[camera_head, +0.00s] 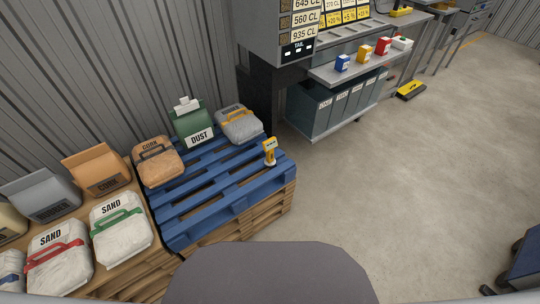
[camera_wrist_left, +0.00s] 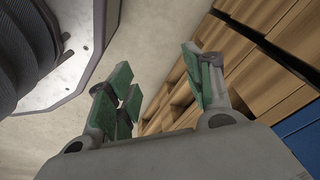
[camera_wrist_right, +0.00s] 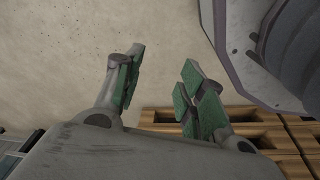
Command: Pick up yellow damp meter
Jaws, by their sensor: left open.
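The yellow damp meter (camera_head: 269,151) stands upright on the right part of the blue pallet (camera_head: 215,195) in the head view. Neither gripper shows in the head view. My left gripper (camera_wrist_left: 165,90) is open and empty in the left wrist view, with wooden pallet boards beyond it. My right gripper (camera_wrist_right: 160,85) has its fingers apart and empty in the right wrist view, over concrete floor and pallet wood. The damp meter is in neither wrist view.
A shelf (camera_head: 345,70) with small boxes is behind. The floor at right is mostly clear.

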